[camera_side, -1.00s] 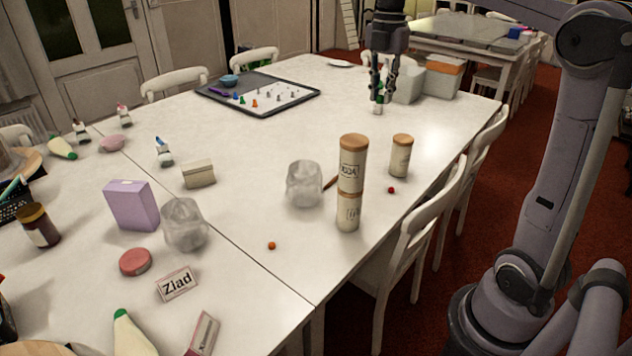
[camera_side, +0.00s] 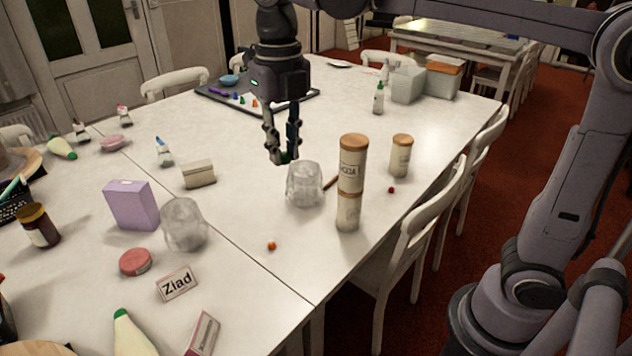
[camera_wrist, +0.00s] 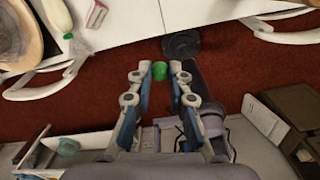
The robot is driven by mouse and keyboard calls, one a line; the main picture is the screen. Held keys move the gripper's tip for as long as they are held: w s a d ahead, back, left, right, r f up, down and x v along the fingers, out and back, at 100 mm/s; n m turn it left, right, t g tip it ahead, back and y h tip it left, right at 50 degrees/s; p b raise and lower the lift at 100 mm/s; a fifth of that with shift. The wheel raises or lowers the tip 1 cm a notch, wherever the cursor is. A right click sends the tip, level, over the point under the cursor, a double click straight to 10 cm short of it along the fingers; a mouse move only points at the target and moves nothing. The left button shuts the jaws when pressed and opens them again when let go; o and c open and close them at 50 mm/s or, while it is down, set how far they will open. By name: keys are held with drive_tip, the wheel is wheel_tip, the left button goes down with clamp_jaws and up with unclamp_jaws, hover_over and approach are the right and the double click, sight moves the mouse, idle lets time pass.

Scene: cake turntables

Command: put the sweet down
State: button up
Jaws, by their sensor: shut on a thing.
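My gripper (camera_side: 284,160) is in the middle of the table, just behind and left of a clear faceted glass (camera_side: 304,184). In the wrist view its fingertips (camera_wrist: 160,71) are closed about a small green sweet (camera_wrist: 159,71). In the side view the fingers mostly hide this sweet. I cannot tell how high the fingertips are above the table. An orange sweet (camera_side: 271,245) lies near the front of the table. A red sweet (camera_side: 391,190) lies near the right edge. A second clear glass (camera_side: 185,224) stands at the left.
A purple box (camera_side: 131,204), a cream box (camera_side: 198,174), a name card reading Ziad (camera_side: 177,284) and a board tray (camera_side: 258,94) are around. The white tabletop behind the canisters is largely clear.

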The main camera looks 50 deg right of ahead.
wheel_tip(320, 180, down, 25)
hover_over(256, 325)
wheel_tip(256, 325, down, 7)
drive_tip(key=shift+d, duration=0.15)
drive_tip(key=shift+f, duration=2.1)
drive_tip(key=shift+f, duration=0.1)
drive_tip(key=o, duration=0.7)
